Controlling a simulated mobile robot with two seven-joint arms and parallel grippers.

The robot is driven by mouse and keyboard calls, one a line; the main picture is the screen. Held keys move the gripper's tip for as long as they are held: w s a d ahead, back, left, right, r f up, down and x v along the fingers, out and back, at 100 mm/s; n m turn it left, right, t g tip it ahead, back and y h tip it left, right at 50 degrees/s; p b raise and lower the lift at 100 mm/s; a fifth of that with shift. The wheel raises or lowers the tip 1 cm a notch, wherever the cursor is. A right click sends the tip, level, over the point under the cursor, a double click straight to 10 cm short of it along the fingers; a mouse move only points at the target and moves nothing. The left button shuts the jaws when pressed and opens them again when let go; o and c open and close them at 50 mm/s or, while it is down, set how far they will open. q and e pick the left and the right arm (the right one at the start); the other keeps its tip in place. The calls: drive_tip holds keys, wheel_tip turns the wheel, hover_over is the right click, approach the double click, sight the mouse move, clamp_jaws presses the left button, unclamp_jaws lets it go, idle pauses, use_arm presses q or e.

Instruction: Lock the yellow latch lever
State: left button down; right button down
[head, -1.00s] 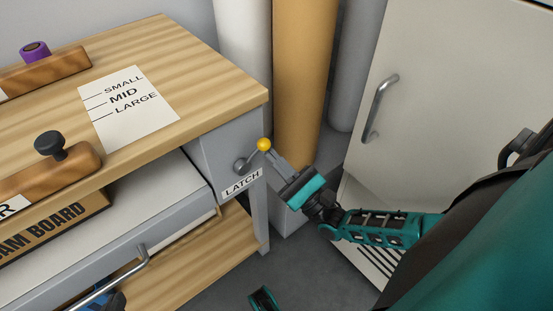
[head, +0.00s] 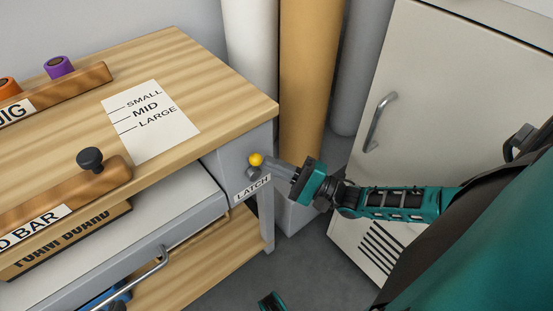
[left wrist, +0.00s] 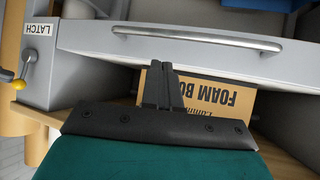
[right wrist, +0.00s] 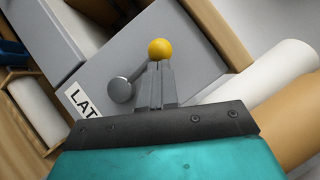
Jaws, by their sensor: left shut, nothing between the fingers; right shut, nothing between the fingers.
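The latch lever has a yellow knob (head: 256,159) on a short arm and a round grey pivot, on the grey cabinet end above the LATCH label (head: 252,189). The knob stands close above the pivot in the head view. My right gripper (head: 272,168) is shut and empty, its fingertips at the right side of the knob. In the right wrist view the knob (right wrist: 160,48) sits right at the closed fingertips (right wrist: 159,66); contact cannot be told. My left gripper (left wrist: 162,66) is shut and empty, in front of the drawer, away from the lever.
A grey drawer with a bar handle (left wrist: 198,39) fills the bench front. A foam board box (left wrist: 215,98) is near my left fingers. A wooden bench top (head: 200,70) is above. Upright rolls (head: 308,80) and a white cabinet (head: 440,90) stand to the right.

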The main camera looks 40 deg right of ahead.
sight(255, 166)
drive_tip(key=a+n+g+p, duration=0.1)
drive_tip(key=n+p, duration=0.1)
drive_tip(key=a+r+n+g+p, duration=0.1)
drive_tip(key=n+g+p, duration=0.1)
drive_tip(key=n+p, duration=0.1)
drive_tip(key=shift+a+r+h, duration=0.1)
drive_tip(key=shift+a+h, duration=0.3)
drive_tip(key=shift+s+a+f+n+p, duration=0.1)
drive_tip(key=shift+a+f+n+p, duration=0.15)
drive_tip(key=shift+a+n+p, duration=0.2)
drive_tip(key=shift+a, duration=0.15)
